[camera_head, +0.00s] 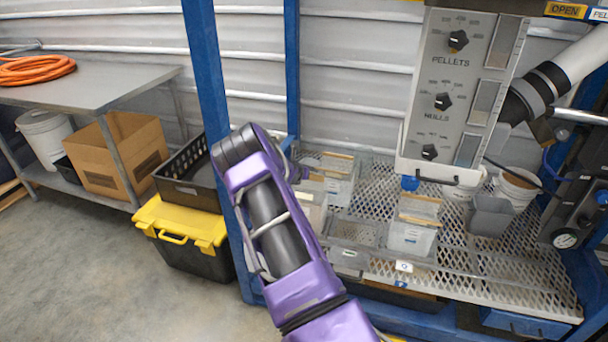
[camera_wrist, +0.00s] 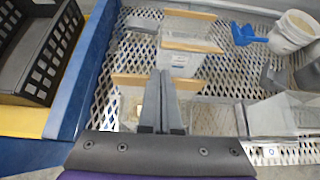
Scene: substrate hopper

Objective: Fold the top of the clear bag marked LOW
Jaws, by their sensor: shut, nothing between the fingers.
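My gripper (camera_wrist: 164,76) is shut and empty in the wrist view, its fingers over the mesh shelf beside and partly in front of a clear bag with a tan top strip (camera_wrist: 130,103). A second clear bag (camera_wrist: 182,62), with a small label and tan strips at its top, stands just beyond the fingertips. In the head view, a clear bag with a tan top (camera_head: 412,238) stands at mid-shelf, and others (camera_head: 338,188) stand further back left. The labels are too small to read, so I cannot tell which bag is marked LOW.
The mesh shelf (camera_head: 485,272) sits in a blue frame, whose post (camera_head: 208,60) is close to my arm. A grey hopper panel (camera_head: 455,90) hangs above. A blue scoop (camera_wrist: 247,35), white bucket (camera_wrist: 292,32) and grey container (camera_head: 490,215) occupy the right. A black crate (camera_head: 183,172) stands left.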

